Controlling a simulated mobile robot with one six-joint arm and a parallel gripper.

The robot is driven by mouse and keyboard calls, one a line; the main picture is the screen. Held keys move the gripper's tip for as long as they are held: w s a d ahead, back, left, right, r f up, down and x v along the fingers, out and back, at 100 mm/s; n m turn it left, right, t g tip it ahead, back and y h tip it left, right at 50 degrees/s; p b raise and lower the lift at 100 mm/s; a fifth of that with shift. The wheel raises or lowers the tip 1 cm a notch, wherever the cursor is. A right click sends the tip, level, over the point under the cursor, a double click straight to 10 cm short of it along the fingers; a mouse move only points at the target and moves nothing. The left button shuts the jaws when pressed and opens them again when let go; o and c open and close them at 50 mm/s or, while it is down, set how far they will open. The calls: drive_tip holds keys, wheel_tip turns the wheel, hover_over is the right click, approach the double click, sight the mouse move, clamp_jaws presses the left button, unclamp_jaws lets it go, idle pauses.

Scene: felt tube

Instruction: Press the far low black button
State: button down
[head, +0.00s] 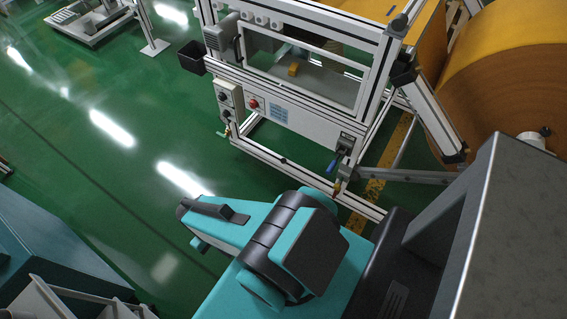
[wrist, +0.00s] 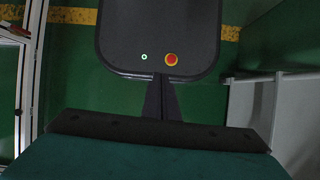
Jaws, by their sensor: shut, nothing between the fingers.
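A small light-grey control box (head: 229,101) is on the left front post of the white machine frame in the head view. It carries dark round controls, an upper one (head: 222,96) and a lower black one (head: 227,114). They are too small to tell buttons from knobs. My gripper (wrist: 161,82) is shut and empty in the wrist view, its dark fingers together and pointing away from the camera. The control box is not seen in the wrist view. In the head view my arm is in front of and below the machine, well apart from the box, and the fingers are not clearly visible.
A red button (head: 253,104) sits on the panel right of the box. A black bin (head: 192,57) hangs at the machine's left. A large orange felt roll (head: 510,75) stands at right. A blue-grey cabinet (head: 50,245) is at lower left. Green floor (head: 120,170) lies open left of the machine.

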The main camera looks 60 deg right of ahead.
drive_tip(key=w+d+f+m+t+y+b, duration=0.35)
drive_tip(key=w+d+f+m+b, duration=0.5)
drive_tip(key=w+f+b, duration=0.6)
drive_tip(key=w+d+f+m+t+b, duration=0.25)
drive_tip(key=w+d+f+b, duration=0.2)
drive_tip(key=d, duration=0.35)
drive_tip(key=w+d+f+m+t+b, duration=0.2)
drive_tip(key=w+d+f+m+b, duration=0.3)
drive_tip(key=d, duration=0.3)
drive_tip(key=w+d+f+m+t+h+b, duration=0.1)
drive_tip(key=d+f+m+t+b, duration=0.2)
drive_tip(key=d+b, duration=0.65)
drive_tip(key=d+f+m+t+h+b, duration=0.1)
drive_tip(key=d+f+m+h+b, duration=0.25)
drive_tip(key=d, duration=1.15)
drive_tip(key=s+d+m+t+h+b, duration=0.1)
drive_tip(key=s+d+m+b, duration=0.2)
drive_tip(key=d, duration=0.7)
drive_tip(key=s+d+f+m+h+b, duration=0.1)
drive_tip(key=s+d+m+b, duration=0.3)
drive_tip(key=d, duration=0.6)
drive_tip(key=shift+s+d+m+t+b, duration=0.25)
drive_tip(key=shift+m+t+b, duration=0.15)
drive_tip(key=shift+b, duration=0.65)
drive_tip(key=shift+a+f, duration=0.1)
drive_tip(key=shift+f, duration=0.1)
